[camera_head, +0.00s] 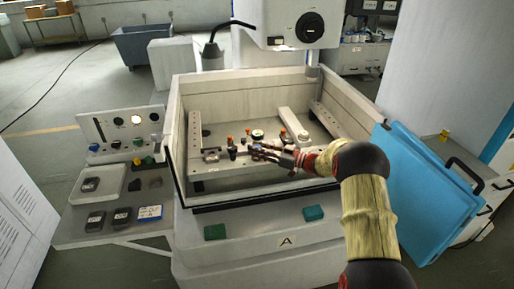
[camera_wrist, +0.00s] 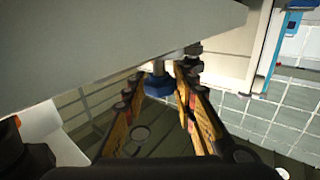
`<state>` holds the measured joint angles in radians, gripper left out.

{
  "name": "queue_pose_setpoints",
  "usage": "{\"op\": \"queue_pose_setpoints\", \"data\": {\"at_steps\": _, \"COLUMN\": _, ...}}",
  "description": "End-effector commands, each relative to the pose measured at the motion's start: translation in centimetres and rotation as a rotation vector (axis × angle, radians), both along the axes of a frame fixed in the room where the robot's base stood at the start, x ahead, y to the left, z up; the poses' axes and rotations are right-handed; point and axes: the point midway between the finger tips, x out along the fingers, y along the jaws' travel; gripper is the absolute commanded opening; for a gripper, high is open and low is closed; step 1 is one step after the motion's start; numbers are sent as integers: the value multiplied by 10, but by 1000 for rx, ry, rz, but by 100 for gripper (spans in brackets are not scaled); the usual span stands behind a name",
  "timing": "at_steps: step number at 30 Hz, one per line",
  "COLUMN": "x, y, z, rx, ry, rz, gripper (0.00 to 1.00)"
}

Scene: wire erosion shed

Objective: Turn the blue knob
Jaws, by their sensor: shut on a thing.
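The blue knob (camera_wrist: 158,87) shows in the wrist view as a dark blue, faceted piece under the edge of a pale grey slab. My gripper (camera_wrist: 159,78) has its orange-brown fingers on either side of it and is shut on it. In the head view my gripper (camera_head: 258,150) reaches from the right over the front wall into the open work tank, at the fixture near the tank's middle. The fingers hide most of the knob there, and I cannot tell how far it is turned.
The tank (camera_head: 258,183) has raised pale walls around the fixture. Orange-topped clamps (camera_head: 230,141) and a round dial (camera_head: 257,134) stand close to my gripper. A control panel (camera_head: 128,128) is at left, and blue sheets (camera_head: 415,185) lean at right.

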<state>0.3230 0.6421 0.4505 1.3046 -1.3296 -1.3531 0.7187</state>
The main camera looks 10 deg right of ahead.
Motion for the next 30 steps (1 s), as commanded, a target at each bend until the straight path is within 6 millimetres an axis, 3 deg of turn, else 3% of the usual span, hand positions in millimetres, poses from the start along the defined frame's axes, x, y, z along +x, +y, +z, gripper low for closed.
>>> {"op": "queue_pose_setpoints", "data": {"at_steps": 10, "x": 1, "y": 0, "z": 2, "rx": 0, "ry": -3, "rz": 0, "gripper": 2}}
{"op": "queue_pose_setpoints", "data": {"at_steps": 11, "x": 1, "y": 0, "z": 2, "rx": 0, "ry": -3, "rz": 0, "gripper": 29}}
{"op": "queue_pose_setpoints", "data": {"at_steps": 12, "x": 1, "y": 0, "z": 2, "rx": 0, "ry": -4, "rz": 0, "gripper": 31}}
{"op": "queue_pose_setpoints", "data": {"at_steps": 20, "x": 1, "y": 0, "z": 1, "rx": 0, "ry": -1, "rz": 0, "gripper": 46}}
{"op": "queue_pose_setpoints", "data": {"at_steps": 30, "x": -1, "y": -2, "z": 1, "rx": 0, "ry": -1, "rz": 0, "gripper": 46}}
